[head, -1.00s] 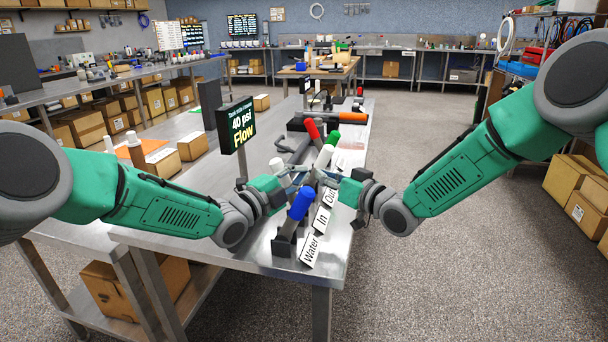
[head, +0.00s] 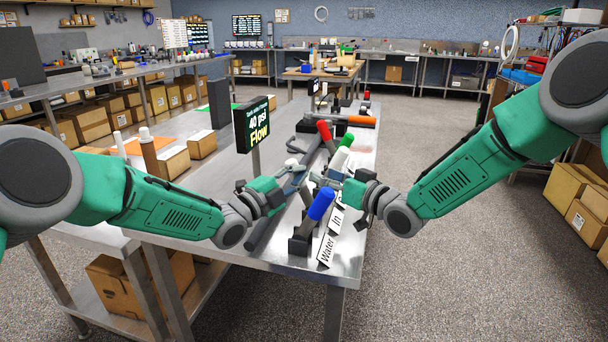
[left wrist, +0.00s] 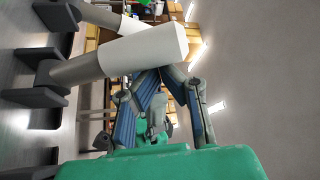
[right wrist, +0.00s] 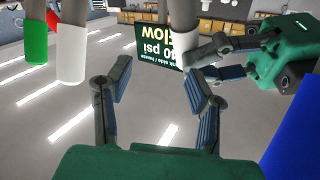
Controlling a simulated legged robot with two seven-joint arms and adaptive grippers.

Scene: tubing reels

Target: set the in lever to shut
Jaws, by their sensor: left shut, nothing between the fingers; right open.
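The in label (head: 337,220) stands on the bench edge between the two grippers' reach and the blue-handled water lever (head: 320,204). Two white-ended levers show near it: one handle (head: 338,160) leans right, and another white tip (head: 292,163) lies left, by my left gripper. I cannot tell for sure which belongs to the in label. My left gripper (head: 300,172) is shut and empty beside the levers; its fingers (left wrist: 160,76) meet below a large white handle (left wrist: 145,55). My right gripper (head: 326,178) is open; its fingers (right wrist: 160,90) stand apart, a white handle (right wrist: 203,50) beyond them.
Red (head: 325,132) and green (head: 347,141) handles stand behind the white ones. The flow sign (head: 252,125) rises just left of the levers. The water label (head: 327,250) is at the near bench edge (head: 270,265).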

